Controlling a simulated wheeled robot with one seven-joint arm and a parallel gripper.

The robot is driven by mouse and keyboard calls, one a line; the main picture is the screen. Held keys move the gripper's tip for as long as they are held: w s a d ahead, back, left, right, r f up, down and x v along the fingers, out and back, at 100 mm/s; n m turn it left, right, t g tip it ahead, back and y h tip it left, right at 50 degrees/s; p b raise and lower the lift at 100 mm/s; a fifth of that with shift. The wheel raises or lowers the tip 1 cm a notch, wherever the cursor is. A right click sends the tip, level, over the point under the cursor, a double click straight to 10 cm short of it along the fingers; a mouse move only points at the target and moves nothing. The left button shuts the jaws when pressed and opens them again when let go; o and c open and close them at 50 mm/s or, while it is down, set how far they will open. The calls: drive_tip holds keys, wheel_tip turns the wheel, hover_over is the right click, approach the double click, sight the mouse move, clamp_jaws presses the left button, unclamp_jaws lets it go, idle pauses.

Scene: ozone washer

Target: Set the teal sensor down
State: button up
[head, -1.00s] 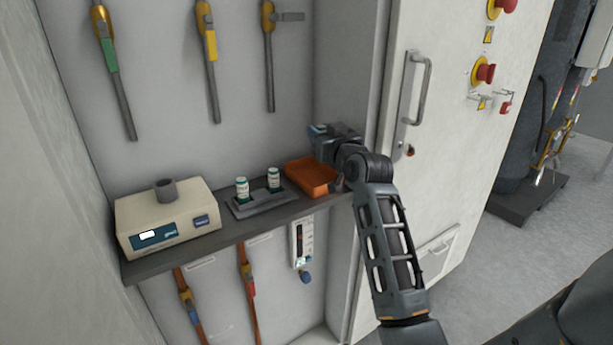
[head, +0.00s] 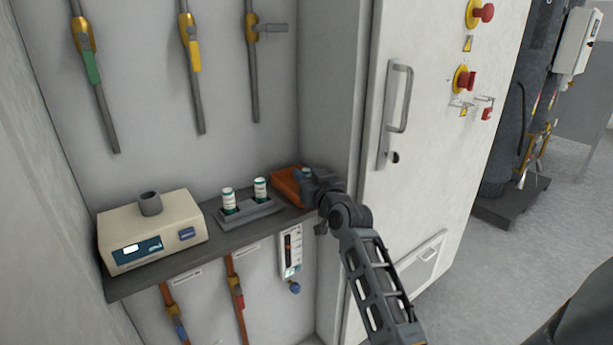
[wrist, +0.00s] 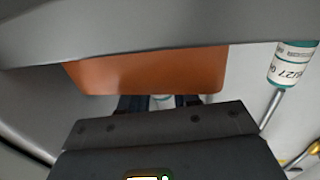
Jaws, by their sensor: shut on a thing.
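My gripper (head: 306,180) is at the right end of the shelf, at the orange tray (head: 283,186), and covers the tray's right part in the head view. A small teal patch of the sensor (head: 306,172) shows at the fingertips. In the wrist view, the dark fingers of my gripper (wrist: 160,103) are shut on the sensor (wrist: 162,101), of which only a pale and teal bit shows. The orange tray (wrist: 150,72) is just beyond them. Whether the sensor touches the tray is hidden.
Two white bottles with teal bands (head: 229,199) stand in a grey holder (head: 252,212) left of the tray. A beige meter (head: 150,232) fills the shelf's left end. The cabinet door with its handle (head: 396,115) is close on the right. A flow gauge (head: 290,250) hangs below the shelf.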

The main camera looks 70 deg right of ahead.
drive_tip(key=shift+f, duration=0.2)
drive_tip(key=o, duration=1.1)
drive_tip(key=shift+r, duration=0.1)
drive_tip(key=shift+c, duration=0.2)
drive_tip(key=shift+r, duration=0.15)
drive_tip(key=v, duration=1.2)
drive_tip(key=shift+b, duration=0.35)
